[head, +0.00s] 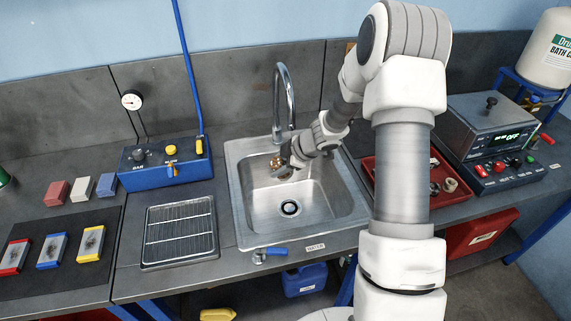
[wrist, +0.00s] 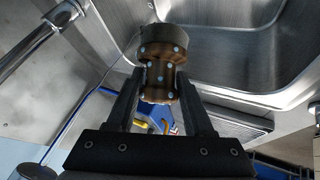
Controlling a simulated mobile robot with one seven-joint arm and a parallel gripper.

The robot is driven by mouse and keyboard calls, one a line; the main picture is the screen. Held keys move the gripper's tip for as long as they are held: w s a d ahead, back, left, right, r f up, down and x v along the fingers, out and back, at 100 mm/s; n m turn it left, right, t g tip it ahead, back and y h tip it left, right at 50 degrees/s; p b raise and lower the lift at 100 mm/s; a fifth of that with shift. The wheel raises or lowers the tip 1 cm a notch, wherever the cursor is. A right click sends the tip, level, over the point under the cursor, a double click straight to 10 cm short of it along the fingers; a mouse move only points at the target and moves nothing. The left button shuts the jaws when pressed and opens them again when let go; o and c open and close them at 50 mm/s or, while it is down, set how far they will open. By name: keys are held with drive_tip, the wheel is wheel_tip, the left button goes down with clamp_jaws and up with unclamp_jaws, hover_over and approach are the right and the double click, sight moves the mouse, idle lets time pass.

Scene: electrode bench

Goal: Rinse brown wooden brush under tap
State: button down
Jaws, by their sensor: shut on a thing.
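My gripper (head: 287,172) is inside the sink basin (head: 240,205), below the tap (head: 284,95). It is shut on the brown wooden brush (head: 276,161), held above the basin floor. In the wrist view the brush (wrist: 160,70) is between the two fingers (wrist: 160,105), with pale dots on its brown body and a darker grey-brown end pointing away from my gripper. The tap's metal pipe (wrist: 38,42) shows at the upper left there. I cannot make out any running water. A blue-handled water valve (head: 275,251) is on the bench front.
A wire drying rack (head: 180,232) lies left of the sink. A blue control box (head: 167,166) stands behind it. A red tray (head: 455,187) with small parts is right of the sink, partly hidden by my arm. Several coloured blocks lie at the left.

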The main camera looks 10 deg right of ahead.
drive_tip(key=a, duration=0.1)
drive_tip(key=s+a+b, duration=0.1)
drive_tip(key=a, duration=0.1)
drive_tip(key=s+a, duration=0.1)
drive_tip(key=a, duration=0.1)
drive_tip(key=shift+s+b, duration=0.15)
drive_tip(key=shift+b, duration=0.25)
idle(1.1)
drive_tip(key=s+a+r+p, duration=0.2)
drive_tip(key=a+r, duration=0.2)
drive_tip(key=shift+a, duration=0.2)
idle(0.3)
drive_tip(key=shift+s+d, duration=0.1)
drive_tip(key=shift+s, duration=0.05)
idle(0.5)
drive_tip(key=s+d+r+m+t+h, duration=0.2)
drive_tip(key=s+d+r+m+h, duration=0.2)
drive_tip(key=d+m, duration=0.4)
drive_tip(key=shift+s+d+r+m+h, duration=0.15)
drive_tip(key=shift+d+m+h, duration=0.15)
drive_tip(key=shift+d+h, duration=0.25)
